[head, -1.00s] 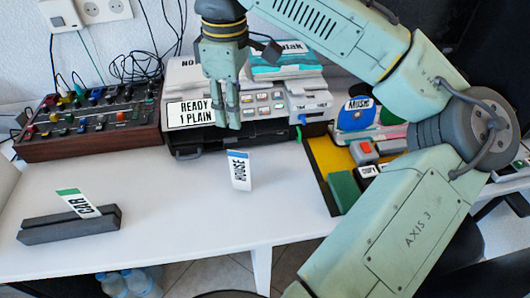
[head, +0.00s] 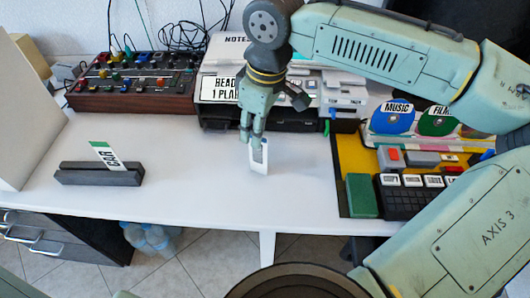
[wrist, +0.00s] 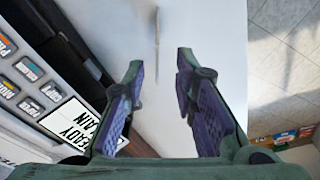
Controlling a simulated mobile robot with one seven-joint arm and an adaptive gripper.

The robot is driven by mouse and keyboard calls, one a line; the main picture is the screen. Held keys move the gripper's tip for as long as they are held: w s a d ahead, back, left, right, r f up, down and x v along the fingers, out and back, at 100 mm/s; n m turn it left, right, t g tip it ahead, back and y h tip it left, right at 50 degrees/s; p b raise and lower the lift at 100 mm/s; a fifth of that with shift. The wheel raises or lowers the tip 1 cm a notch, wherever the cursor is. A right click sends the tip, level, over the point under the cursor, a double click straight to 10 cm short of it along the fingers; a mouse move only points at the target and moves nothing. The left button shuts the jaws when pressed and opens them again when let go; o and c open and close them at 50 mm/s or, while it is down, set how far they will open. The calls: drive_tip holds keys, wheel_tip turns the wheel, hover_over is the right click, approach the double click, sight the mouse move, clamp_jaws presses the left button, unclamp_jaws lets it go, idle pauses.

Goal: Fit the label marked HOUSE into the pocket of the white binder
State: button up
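The HOUSE label (head: 260,158) is a white card with a blue top edge, standing upright on the white table; its print is not readable now. In the wrist view it shows edge-on as a thin strip (wrist: 156,45), in line with the gap between my fingers and just beyond their tips. My gripper (head: 252,138) points down at the label's upper part, and its fingers hide some of it. In the wrist view my gripper (wrist: 160,65) is open, with a clear gap between the fingers. I cannot pick out the white binder with certainty.
A green-topped CAR label (head: 107,155) leans in a dark slotted block (head: 100,178) at left. A mixer (head: 135,85) and a machine with a READY sign (head: 221,89) stand behind. A yellow board (head: 350,155) lies right. The table front (head: 200,195) is clear.

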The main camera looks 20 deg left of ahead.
sight(258, 155)
drive_tip(key=f, duration=0.3)
drive_tip(key=f+p, duration=0.1)
drive_tip(key=f, duration=0.3)
drive_tip(key=shift+w+a+f, duration=0.1)
drive_tip(key=shift+w+a, duration=0.05)
drive_tip(key=shift+a, duration=0.05)
drive_tip(key=shift+c, duration=0.2)
clamp_jaws()
